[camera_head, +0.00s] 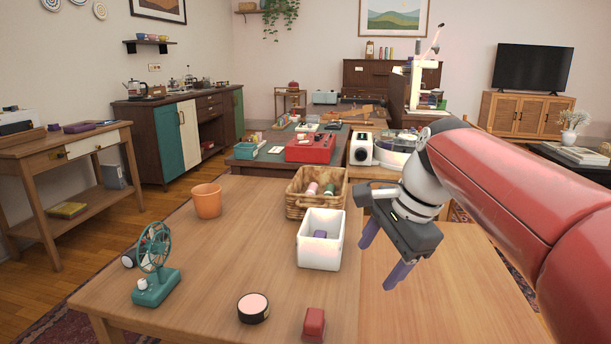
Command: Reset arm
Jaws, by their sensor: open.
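My gripper (382,262) hangs over the right part of the wooden table (400,318), to the right of a white bin (318,262). Its two purple fingers are apart, with nothing between them. They point down and to the left. My red arm reaches in from the right edge of the picture. How far the fingertips are above the table is hard to tell.
On the table are a teal fan (156,268), an orange pot (207,200), a wicker basket (299,203), a round dark-rimmed tin (253,307) and a red block (314,322). A purple item (319,234) lies in the white bin. The table's right side is clear.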

